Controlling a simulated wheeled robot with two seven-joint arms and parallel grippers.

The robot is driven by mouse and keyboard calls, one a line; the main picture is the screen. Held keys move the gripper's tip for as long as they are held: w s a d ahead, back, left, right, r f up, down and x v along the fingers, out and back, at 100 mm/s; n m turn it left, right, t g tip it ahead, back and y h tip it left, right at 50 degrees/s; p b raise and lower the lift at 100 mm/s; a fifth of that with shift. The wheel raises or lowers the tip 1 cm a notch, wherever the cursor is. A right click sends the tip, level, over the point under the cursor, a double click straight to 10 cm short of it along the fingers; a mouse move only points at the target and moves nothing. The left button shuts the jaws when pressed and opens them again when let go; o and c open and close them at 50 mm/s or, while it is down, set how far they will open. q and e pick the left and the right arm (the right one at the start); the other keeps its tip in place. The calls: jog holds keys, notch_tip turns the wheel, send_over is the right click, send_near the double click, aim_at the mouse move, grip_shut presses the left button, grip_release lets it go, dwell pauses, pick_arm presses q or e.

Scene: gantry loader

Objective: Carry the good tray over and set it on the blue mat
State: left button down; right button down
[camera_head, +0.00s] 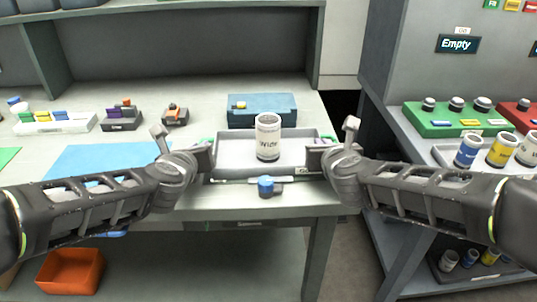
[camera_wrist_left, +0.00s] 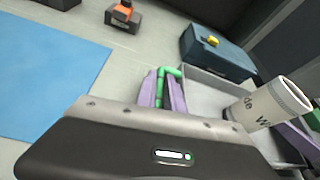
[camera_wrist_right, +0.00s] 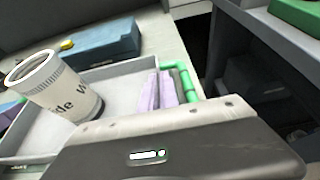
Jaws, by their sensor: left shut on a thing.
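The grey tray (camera_head: 222,165) with green end handles sits in front of me at the table's front; a dark label on its front edge reads "Go", the rest unclear. A white can with lettering (camera_head: 268,140) stands in it. My left gripper (camera_wrist_left: 162,90) is shut on the tray's left green handle (camera_wrist_left: 170,72). My right gripper (camera_wrist_right: 160,90) is at the right green handle (camera_wrist_right: 192,85); whether its fingers close around the bar is unclear. The blue mat (camera_head: 105,165) lies flat on the table to the left, bare where visible, partly behind my left arm.
A blue box (camera_head: 262,108) stands right behind the tray. A blue-capped item (camera_head: 265,186) is at its front edge. Small organizers (camera_head: 122,116) line the table's back left. At right, a shelf holds a green button box (camera_head: 440,120) and another tray with several cans (camera_head: 468,151).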

pick_arm(q)
jog(key=shift+r, duration=0.15)
pick_arm(e)
jog(key=shift+r, duration=0.15)
dwell(0.5)
